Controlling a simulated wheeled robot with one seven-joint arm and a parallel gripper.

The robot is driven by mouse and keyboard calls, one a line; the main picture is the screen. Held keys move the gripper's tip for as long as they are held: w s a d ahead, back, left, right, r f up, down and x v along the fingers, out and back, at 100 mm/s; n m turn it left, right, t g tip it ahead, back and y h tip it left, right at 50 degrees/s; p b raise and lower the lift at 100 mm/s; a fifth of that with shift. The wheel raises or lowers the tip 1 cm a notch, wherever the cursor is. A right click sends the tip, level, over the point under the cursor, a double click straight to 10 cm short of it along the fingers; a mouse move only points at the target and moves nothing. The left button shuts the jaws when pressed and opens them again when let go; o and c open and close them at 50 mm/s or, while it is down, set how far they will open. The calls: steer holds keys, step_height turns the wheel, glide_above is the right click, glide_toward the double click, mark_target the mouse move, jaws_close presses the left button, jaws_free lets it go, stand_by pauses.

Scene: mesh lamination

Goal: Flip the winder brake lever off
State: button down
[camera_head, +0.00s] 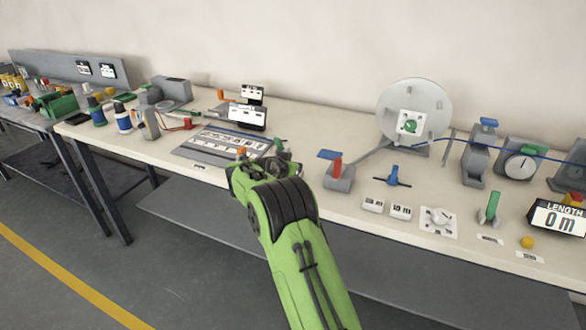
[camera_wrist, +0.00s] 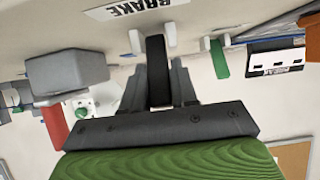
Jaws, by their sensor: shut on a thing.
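The winder brake lever shows in the wrist view as a dark upright bar (camera_wrist: 157,72) between two pale brackets, beside a white plate reading BRAKE (camera_wrist: 135,8). That view is upside down. My gripper (camera_wrist: 158,85) is shut on this lever, with a grey finger on each side of it. In the head view my gripper (camera_head: 276,160) is at the front of the bench, below the printed board, and its body hides the lever there. The lever's exact tilt is hard to judge.
A grey block with a red post (camera_head: 337,168) stands close to the right of my gripper. A green lever (camera_wrist: 219,58) stands on its other side. A winding disc (camera_head: 428,98) stands behind to the right. A display reads 0 m (camera_head: 559,219).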

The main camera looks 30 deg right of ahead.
steer(key=c, duration=1)
jaws_free()
steer(key=shift+o, duration=0.2)
steer(key=p+v, duration=0.2)
steer(key=v, duration=1.3)
steer(key=shift+a+r, duration=0.2)
steer(key=shift+a, duration=0.1)
steer(key=shift+s, duration=0.1)
steer(key=s+a+r+n+y, duration=0.2)
steer(key=s, duration=0.6)
steer(key=s+a+r+n+g+y, duration=0.1)
steer(key=s+a+n+y, duration=0.15)
steer(key=s, duration=0.45)
steer(key=s+a+r+n+y, duration=0.1)
steer(key=s+r+n+y, duration=0.15)
steer(key=s, duration=0.55)
steer(key=s+a+f+n+g+y, duration=0.1)
steer(key=s+a+f+n, duration=0.1)
steer(key=s, duration=0.4)
steer(key=s+a+f+n+y, duration=0.1)
steer(key=s+a+f+y, duration=0.15)
steer(key=s, duration=0.35)
step_height(320, 180, up, 13)
steer(key=p, duration=1.3)
steer(key=shift+h, duration=0.45)
